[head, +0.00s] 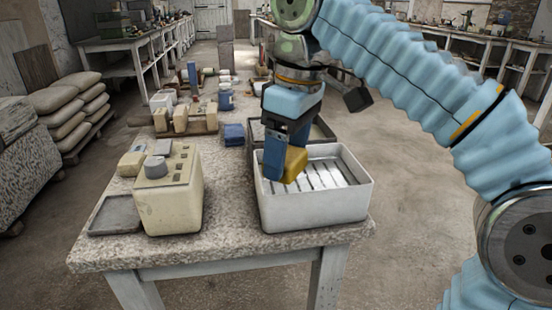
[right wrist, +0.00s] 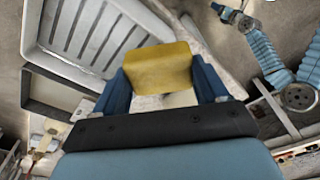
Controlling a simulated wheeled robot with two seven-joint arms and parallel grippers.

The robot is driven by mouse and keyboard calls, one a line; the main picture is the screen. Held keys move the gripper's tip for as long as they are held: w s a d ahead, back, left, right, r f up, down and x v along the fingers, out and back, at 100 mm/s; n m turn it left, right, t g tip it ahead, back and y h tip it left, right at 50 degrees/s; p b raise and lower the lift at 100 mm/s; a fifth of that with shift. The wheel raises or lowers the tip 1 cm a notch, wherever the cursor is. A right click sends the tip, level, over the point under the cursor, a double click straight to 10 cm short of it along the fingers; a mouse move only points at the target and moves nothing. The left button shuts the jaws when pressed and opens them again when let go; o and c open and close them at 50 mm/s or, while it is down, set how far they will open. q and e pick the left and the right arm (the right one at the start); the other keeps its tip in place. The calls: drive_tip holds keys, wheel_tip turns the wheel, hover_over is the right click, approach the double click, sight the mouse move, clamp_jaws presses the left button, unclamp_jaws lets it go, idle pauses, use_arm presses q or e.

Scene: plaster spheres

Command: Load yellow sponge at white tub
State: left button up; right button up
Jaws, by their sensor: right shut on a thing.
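The yellow sponge (head: 295,164) is a small block held by my right gripper (head: 284,166). In the head view it overlaps the near left part of the white tub (head: 320,218), at about rim height. In the right wrist view the sponge (right wrist: 160,67) sits between the two blue fingers of the gripper (right wrist: 165,80), which is shut on it. The tub is a white rectangular box with dark slots in its floor; it also shows in the right wrist view (right wrist: 60,58), left of the sponge. The tub looks empty. My left gripper is not in view.
A cream box with a grey knob (head: 172,190) stands left of the tub, beside a flat grey tray (head: 113,216). A dark-rimmed tray (head: 318,132) lies behind the tub. Blue folded cloths (head: 234,134) and several small items crowd the table's far part.

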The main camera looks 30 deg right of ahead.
sight(307, 181)
drive_tip(key=w+d+m, duration=0.1)
drive_tip(key=d+m, duration=0.1)
drive_tip(key=m, duration=0.1)
drive_tip(key=w+d+f+m+h, duration=0.1)
drive_tip(key=w+d+m, duration=0.1)
drive_tip(key=d+m, duration=0.1)
drive_tip(key=w+d+f+m+p, duration=0.1)
drive_tip(key=d+m, duration=0.1)
drive_tip(key=m, duration=0.2)
drive_tip(key=shift+w+d+t, duration=0.3)
drive_tip(key=shift+w+t, duration=0.1)
wheel_tip(307, 181, down, 4)
drive_tip(key=shift+f+b, duration=0.1)
drive_tip(key=shift+b, duration=0.55)
drive_tip(key=shift+f+b, duration=0.3)
drive_tip(key=shift+b, duration=0.05)
drive_tip(key=shift+f+b, duration=0.35)
drive_tip(key=shift+f, duration=0.1)
drive_tip(key=shift+f, duration=0.1)
idle(0.6)
